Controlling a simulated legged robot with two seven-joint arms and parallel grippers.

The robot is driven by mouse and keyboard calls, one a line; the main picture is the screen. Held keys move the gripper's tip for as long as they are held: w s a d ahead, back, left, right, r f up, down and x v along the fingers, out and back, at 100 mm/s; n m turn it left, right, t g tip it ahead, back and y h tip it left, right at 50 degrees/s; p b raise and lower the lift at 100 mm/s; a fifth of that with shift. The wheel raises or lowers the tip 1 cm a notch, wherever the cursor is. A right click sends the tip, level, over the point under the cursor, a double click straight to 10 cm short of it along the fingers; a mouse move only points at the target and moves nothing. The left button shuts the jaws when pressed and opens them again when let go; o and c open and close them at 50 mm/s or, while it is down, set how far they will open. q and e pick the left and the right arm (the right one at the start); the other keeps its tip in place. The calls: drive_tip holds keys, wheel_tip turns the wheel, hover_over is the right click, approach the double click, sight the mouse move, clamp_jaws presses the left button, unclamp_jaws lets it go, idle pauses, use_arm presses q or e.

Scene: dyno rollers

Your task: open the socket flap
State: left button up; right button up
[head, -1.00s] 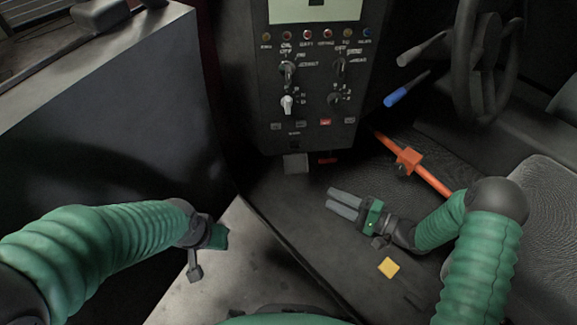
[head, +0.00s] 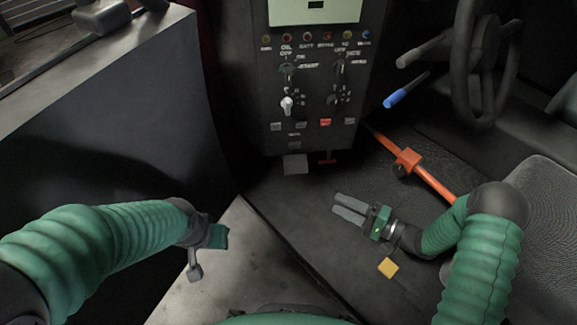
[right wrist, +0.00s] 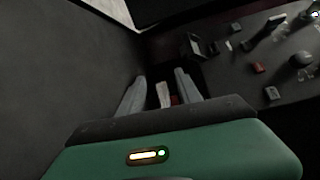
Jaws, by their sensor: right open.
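The socket flap appears to be the small dark square (head: 294,146) low on the black control panel, below the row of buttons. In the right wrist view a dark socket with a thin raised edge (right wrist: 194,45) shows above the right finger; how far the flap stands open I cannot tell. My right gripper (head: 335,203) is open and empty, low in front of the panel and to the right, clear of the flap. Its two fingers also show in the right wrist view (right wrist: 160,76).
The panel (head: 268,90) carries knobs, lamps and a red button (head: 325,122). Dark floor between is clear.

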drive_tip(key=s+a+r+p, duration=0.2)
drive_tip(key=s+p, duration=0.2)
drive_tip(key=s, duration=0.3)
drive_tip(key=s+a+r+p, duration=0.2)
drive_tip(key=s+p, duration=0.1)
drive_tip(key=s, duration=0.5)
drive_tip(key=shift+s+r+p, duration=0.2)
drive_tip(key=shift+r+p, duration=0.15)
drive_tip(key=shift+r, duration=0.05)
